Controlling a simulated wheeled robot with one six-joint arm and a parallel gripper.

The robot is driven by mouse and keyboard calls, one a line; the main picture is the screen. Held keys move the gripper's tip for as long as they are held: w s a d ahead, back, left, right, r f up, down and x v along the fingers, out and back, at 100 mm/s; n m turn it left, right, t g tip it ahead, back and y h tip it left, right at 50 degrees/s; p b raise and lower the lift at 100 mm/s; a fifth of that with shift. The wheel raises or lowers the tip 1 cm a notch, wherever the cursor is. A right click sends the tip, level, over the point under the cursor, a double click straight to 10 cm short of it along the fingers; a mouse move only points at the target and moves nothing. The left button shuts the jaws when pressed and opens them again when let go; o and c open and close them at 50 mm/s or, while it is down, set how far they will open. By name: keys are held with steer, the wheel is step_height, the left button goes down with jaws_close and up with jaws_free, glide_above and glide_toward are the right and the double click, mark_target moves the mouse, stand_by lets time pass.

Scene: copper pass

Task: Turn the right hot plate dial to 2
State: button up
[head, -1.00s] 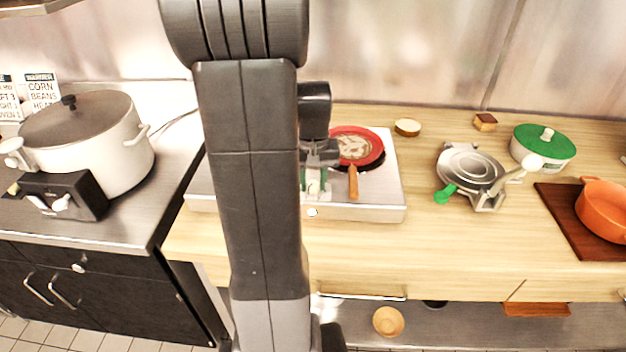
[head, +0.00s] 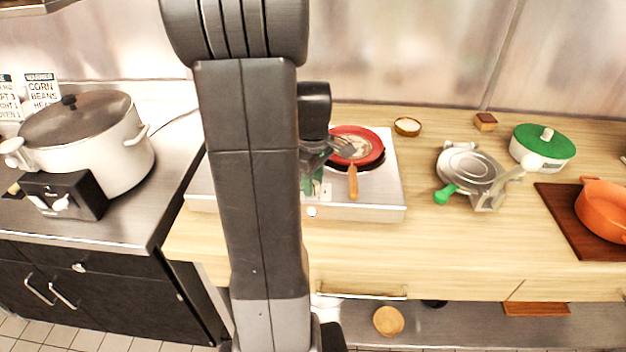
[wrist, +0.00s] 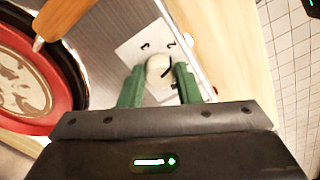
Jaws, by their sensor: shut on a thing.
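The hot plate (head: 385,190) is a flat steel unit on the wooden counter, partly hidden behind my arm. In the wrist view, a pale round dial (wrist: 159,70) with a dark mark sits on a white label plate (wrist: 130,48) with dark marks that I cannot read surely. My gripper (wrist: 160,84) has its green fingers shut on the dial, one on each side. In the head view my gripper (head: 313,185) is at the front of the hot plate, mostly behind my arm, and the dial is hidden there.
A red pan (head: 373,152) with a wooden handle (head: 353,182) lies on the hot plate, close right of my gripper. A waffle-iron-like device (head: 470,165), a green-lidded pot (head: 543,142) and an orange pot (head: 603,208) stand farther right. A large pot (head: 110,140) is left.

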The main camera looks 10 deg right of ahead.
steer(key=shift+n, duration=1.1)
steer(key=shift+w, duration=0.1)
steer(key=o, duration=1)
steer(key=shift+r, duration=0.1)
step_height(320, 180, up, 14)
steer(key=shift+f, duration=0.15)
steer(key=shift+f, duration=0.1)
step_height(320, 180, down, 14)
steer(key=shift+r, duration=0.15)
